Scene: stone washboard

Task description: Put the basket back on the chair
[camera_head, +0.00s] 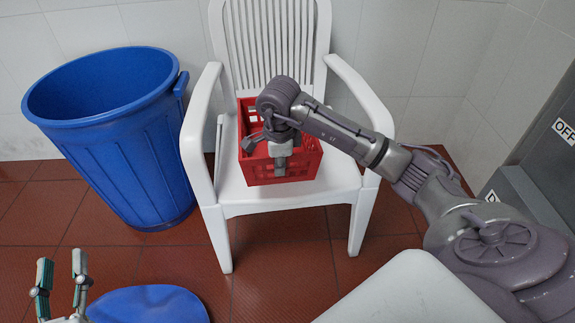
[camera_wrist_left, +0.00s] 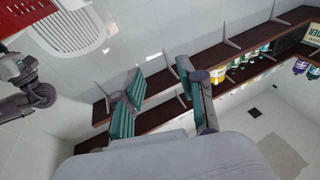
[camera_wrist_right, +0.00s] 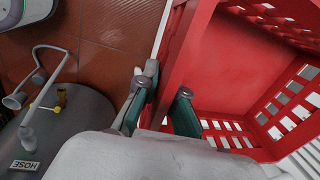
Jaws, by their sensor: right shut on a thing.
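The red plastic basket (camera_head: 302,160) is on the seat of the white plastic chair (camera_head: 341,190), between the armrests. It looks upright; whether it bears fully on the seat I cannot tell. My right gripper (camera_head: 266,150) reaches over it and is shut on its near wall. In the right wrist view the fingers (camera_wrist_right: 162,106) straddle the wall of the basket (camera_wrist_right: 232,62). My left gripper (camera_head: 62,282) is open and empty at the lower left of the head view, away from the chair. Its fingers (camera_wrist_left: 160,100) are apart in the left wrist view.
A big blue bin (camera_head: 130,150) stands left of the chair. A blue lid-like object (camera_head: 148,304) lies low in front. Grey cabinets with labels (camera_head: 545,150) stand at the right. A shelf with bottles (camera_wrist_left: 240,70) shows in the left wrist view. Red floor tiles show before the chair.

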